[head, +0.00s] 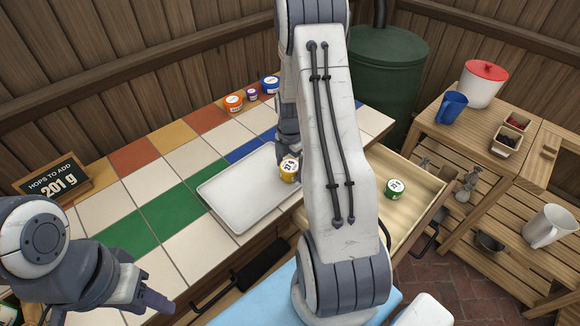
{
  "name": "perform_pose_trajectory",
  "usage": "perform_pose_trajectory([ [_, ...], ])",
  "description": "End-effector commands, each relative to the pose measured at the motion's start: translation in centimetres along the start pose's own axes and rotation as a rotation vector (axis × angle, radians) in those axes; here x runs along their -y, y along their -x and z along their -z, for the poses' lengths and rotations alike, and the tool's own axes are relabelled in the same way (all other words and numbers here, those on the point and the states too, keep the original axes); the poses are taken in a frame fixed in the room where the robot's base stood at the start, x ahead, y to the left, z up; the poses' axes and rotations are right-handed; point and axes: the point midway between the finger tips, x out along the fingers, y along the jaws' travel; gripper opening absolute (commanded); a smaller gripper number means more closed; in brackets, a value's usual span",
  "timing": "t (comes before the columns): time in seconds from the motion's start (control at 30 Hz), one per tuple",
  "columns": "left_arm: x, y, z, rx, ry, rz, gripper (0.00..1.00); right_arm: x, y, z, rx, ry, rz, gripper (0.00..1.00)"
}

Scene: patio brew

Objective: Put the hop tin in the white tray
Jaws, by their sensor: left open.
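The white tray (238,204) lies on the tiled counter in the middle of the head view. A yellow tin (288,174) with a white lid is at the tray's right end, partly hidden by my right arm. My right gripper (288,152) points down right at this tin; its fingertips are mostly hidden, so I cannot tell if it grips the tin or if the tin touches the tray. A green tin (394,188) stands in the open wooden drawer. My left gripper (140,300) is open and empty at the lower left, apart from the tray.
Orange (233,103), purple (252,95) and blue (270,84) tins stand at the counter's back edge. A sign (52,185) reads "HOPS TO ADD 201 g". A wooden shelf unit on the right holds a blue mug (451,107) and a red-lidded pot (483,84).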

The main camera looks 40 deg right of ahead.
Motion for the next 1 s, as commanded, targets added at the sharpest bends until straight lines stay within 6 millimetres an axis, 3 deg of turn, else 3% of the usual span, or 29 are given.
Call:
perform_pose_trajectory([
  [0.23,0.0,0.1,0.0,0.000,0.000,0.000,0.43,-0.1,1.9,-0.1,0.003,0.000,-0.004,1.00],
  [0.7,0.0,-0.1,0.0,0.000,0.000,0.000,0.43,-0.1,11.0,-0.1,0.002,0.000,-0.003,1.00],
  [1.0,0.0,-0.1,0.0,0.000,0.000,0.000,0.43,0.0,12.4,0.0,0.000,0.000,0.000,1.00],
])
